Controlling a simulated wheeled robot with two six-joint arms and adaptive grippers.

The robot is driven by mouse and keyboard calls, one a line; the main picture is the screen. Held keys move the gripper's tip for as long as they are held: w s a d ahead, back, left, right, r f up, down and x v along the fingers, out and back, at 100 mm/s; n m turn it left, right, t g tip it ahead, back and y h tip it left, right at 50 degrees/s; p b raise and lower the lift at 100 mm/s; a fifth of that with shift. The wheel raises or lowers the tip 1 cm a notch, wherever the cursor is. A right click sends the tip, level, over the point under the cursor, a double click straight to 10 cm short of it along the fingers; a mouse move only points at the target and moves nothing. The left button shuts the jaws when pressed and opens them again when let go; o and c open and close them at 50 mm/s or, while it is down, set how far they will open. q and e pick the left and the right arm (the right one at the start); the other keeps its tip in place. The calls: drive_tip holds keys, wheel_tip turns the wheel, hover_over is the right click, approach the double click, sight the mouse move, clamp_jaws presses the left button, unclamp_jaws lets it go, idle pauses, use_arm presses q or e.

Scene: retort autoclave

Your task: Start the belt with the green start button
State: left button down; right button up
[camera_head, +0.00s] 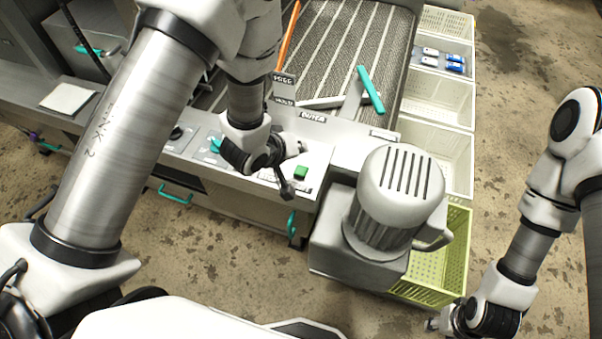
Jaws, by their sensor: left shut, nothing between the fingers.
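The green start button (301,172) sits on the light control panel along the front edge of the belt machine. The ribbed grey belt (340,45) lies behind the panel. My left gripper (288,191) is shut and empty, pointing down at the panel just left of and in front of the green button. I cannot tell from this view how high its tips are above the panel, and no contact with the button shows. My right gripper (434,323) hangs low at the bottom right, away from the panel; its fingers are too small to read.
A grey motor housing with a slotted cover (400,185) stands right of the button. A yellow-green crate (455,250) and pale crates (437,95) line the right side. Teal drawer handles (175,195) stick out in front.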

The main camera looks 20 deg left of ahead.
use_arm(q)
drive_tip(key=b, duration=0.3)
hover_over(299, 171)
wheel_tip(299, 171, down, 5)
drive_tip(key=shift+r, duration=0.2)
drive_tip(key=shift+f, duration=0.55)
use_arm(e)
drive_tip(key=shift+f, duration=2.35)
use_arm(q)
drive_tip(key=shift+f+b, duration=0.1)
drive_tip(key=shift+b, duration=0.2)
drive_tip(key=shift+f, duration=0.3)
use_arm(e)
drive_tip(key=shift+f, duration=0.15)
